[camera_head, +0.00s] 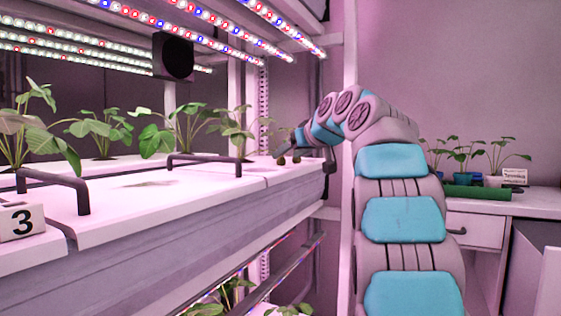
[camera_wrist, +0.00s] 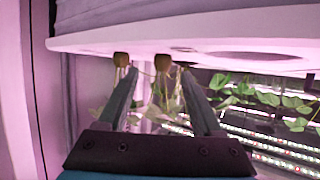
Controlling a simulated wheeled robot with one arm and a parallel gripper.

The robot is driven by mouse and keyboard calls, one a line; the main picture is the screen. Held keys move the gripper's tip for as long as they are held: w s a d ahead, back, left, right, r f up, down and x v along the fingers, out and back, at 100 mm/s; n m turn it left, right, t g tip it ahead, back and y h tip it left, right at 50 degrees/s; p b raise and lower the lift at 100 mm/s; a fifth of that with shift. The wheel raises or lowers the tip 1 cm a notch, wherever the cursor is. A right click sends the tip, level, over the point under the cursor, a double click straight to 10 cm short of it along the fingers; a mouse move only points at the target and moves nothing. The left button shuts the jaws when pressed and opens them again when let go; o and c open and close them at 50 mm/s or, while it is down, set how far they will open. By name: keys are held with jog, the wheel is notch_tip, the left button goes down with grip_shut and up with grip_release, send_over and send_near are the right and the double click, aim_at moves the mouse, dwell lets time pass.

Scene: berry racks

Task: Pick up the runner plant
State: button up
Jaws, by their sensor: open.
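Two small brown root plugs with thin stems and leaves, which look like runner plants, show in the wrist view, where the picture is upside down. One runner plant's plug (camera_wrist: 163,62) appears between my open fingertips; the other plug (camera_wrist: 121,59) is just outside the left finger. My gripper (camera_wrist: 160,73) is open, and whether a finger touches a stem cannot be told. In the head view two small brown plugs (camera_head: 288,159) show at the tray's far end, close to my gripper, which is small and partly hidden there by my arm.
A long white tray (camera_head: 130,196) with dark handles holds several larger leafy plants (camera_head: 190,128). An empty round hole (camera_wrist: 255,56) shows in its surface. LED bars (camera_head: 190,30) hang above. A white desk (camera_head: 480,205) with small potted plants stands at right.

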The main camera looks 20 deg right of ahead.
aim_at(282, 157)
jog(key=x, duration=0.4)
jog(key=shift+w+a+p, duration=0.15)
jog(key=shift+w+p, duration=0.05)
jog(key=shift+p, duration=0.15)
grip_shut()
jog(key=shift+r, duration=0.1)
jog(key=shift+r+p, duration=0.85)
jog(key=shift+r, duration=0.9)
jog(key=shift+s+f+b, duration=0.15)
jog(key=shift+s+b, duration=0.15)
jog(key=shift+b, duration=0.05)
jog(key=shift+s+b, duration=0.5)
jog(key=shift+s, duration=0.6)
jog(key=s+r+b, duration=0.1)
jog(key=s+b, duration=0.1)
jog(key=s, duration=1.1)
jog(key=shift+s+d+r+b, duration=0.15)
jog(key=shift+d+r+b, duration=0.1)
jog(key=shift+r+b, duration=0.05)
